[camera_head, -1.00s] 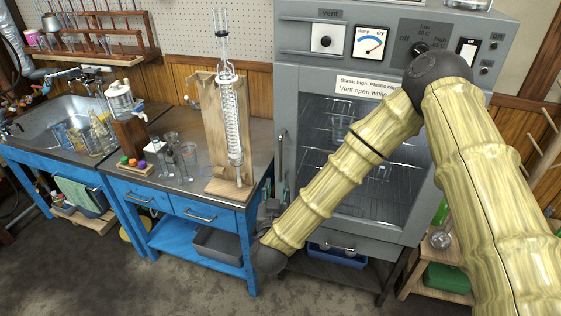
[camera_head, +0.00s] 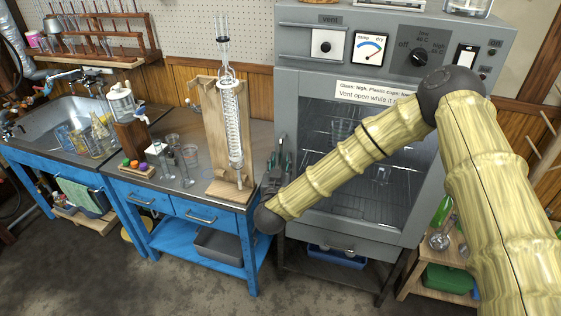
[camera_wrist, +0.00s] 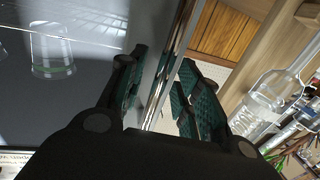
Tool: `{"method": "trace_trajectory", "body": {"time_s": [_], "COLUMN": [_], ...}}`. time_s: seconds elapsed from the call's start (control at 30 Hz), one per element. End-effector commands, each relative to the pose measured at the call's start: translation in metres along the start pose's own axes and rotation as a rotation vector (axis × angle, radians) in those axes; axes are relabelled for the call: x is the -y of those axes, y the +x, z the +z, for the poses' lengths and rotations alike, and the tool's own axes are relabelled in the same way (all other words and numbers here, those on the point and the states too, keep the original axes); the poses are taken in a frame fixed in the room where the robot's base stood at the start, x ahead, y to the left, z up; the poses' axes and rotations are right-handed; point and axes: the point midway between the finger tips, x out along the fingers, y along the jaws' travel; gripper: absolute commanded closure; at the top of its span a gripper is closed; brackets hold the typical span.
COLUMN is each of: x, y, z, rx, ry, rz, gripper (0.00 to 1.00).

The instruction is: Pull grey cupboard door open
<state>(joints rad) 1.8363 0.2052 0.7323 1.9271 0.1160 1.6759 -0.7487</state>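The grey cupboard (camera_head: 292,105) is a drying cabinet with a glass door (camera_head: 320,135) that looks closed, with wire shelves behind the glass. A vertical metal handle bar (camera_wrist: 168,75) runs along the door's left side. In the wrist view my gripper (camera_wrist: 163,95) has its dark green finger pads on either side of this bar. The fingers are apart, with gaps between pads and bar, so they straddle it without a visible grip. In the head view my gripper (camera_head: 279,168) is at the door's left edge and hides most of the handle.
A blue bench (camera_head: 200,209) with a wooden stand and glass condenser (camera_head: 232,125) stands close left of the cupboard. Beakers and a sink (camera_head: 50,125) are further left. A low wooden shelf with a green box (camera_head: 447,278) is at the right. The floor in front is open.

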Motion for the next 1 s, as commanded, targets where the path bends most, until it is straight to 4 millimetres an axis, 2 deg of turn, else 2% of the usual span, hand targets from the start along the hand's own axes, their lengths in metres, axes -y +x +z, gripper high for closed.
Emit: {"method": "trace_trajectory", "body": {"time_s": [0.37,0.5,0.57,0.83,1.0], "x": [0.0,0.0,0.0,0.001,0.013], "y": [0.005,0.004,0.004,0.004,-0.005], "z": [0.0,0.0,0.0,0.0,0.001], "rx": [0.0,0.0,0.0,0.0,0.001], "ry": [0.0,0.0,0.0,0.0,-0.001], "rz": [0.0,0.0,0.0,-0.004,-0.038], "gripper": [0.67,0.92,1.0,1.0,1.0]}}
